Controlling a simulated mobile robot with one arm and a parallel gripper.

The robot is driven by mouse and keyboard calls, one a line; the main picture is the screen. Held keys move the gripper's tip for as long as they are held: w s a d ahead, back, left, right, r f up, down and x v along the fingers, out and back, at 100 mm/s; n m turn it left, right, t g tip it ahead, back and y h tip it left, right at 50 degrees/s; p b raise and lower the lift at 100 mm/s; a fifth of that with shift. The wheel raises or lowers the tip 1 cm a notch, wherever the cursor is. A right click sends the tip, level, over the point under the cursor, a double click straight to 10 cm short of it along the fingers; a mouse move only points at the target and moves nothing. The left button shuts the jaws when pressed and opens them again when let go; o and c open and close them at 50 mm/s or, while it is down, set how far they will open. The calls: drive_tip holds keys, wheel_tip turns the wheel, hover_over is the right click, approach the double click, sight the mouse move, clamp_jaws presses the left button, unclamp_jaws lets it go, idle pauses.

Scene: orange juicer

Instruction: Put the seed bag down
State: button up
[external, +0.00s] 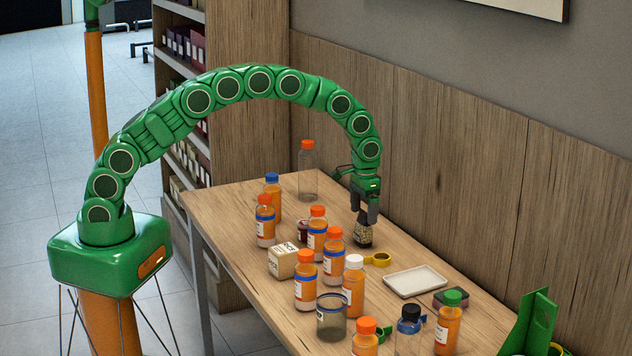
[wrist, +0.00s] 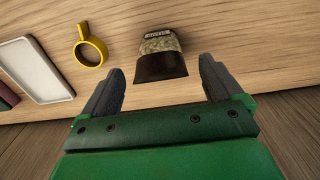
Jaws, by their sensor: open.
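The seed bag (external: 363,236) is small, with a speckled pale body and a dark part. It appears to rest on the wooden table, below my gripper (external: 366,212). In the wrist view the seed bag (wrist: 158,58) shows its label and lies around and just beyond the line between the fingertips. My gripper (wrist: 160,68) is open, with a clear gap between each finger and the bag, and it holds nothing. The fingers point down in the external view and partly cover the top of the bag.
A yellow ring with a handle (external: 377,259) and a white tray (external: 415,281) lie close by. Several orange juice bottles (external: 317,234) and a cream box (external: 283,261) stand left of and in front of the bag. A tall clear bottle (external: 308,173) stands behind. The wooden wall is close on the right.

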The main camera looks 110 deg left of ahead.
wheel_tip(320, 180, up, 6)
drive_tip(key=shift+r, duration=0.2)
drive_tip(key=shift+d+r, duration=0.2)
drive_tip(key=shift+d, duration=0.05)
drive_tip(key=s+d+r+m, duration=0.2)
drive_tip(key=s+d+r, duration=0.25)
drive_tip(key=d, duration=0.45)
drive_tip(key=s+d+r+m, duration=0.1)
drive_tip(key=s+d+r, duration=0.4)
drive_tip(key=d, duration=0.4)
drive_tip(key=s+d+r+m, duration=0.2)
drive_tip(key=s+d+r, duration=0.3)
drive_tip(key=d, duration=0.4)
drive_tip(key=s+d+m, duration=0.1)
drive_tip(key=s+d, duration=0.3)
drive_tip(key=s, duration=0.6)
drive_tip(key=s+d+r+m+g, duration=0.1)
drive_tip(key=s+d, duration=0.4)
drive_tip(key=s, duration=0.5)
drive_tip(key=s+d+m, duration=0.2)
drive_tip(key=s+d, duration=0.3)
drive_tip(key=s, duration=0.5)
drive_tip(key=shift+s+d+r+g, duration=0.15)
drive_tip(key=shift+s+r+g, duration=0.15)
drive_tip(key=shift+g, duration=0.1)
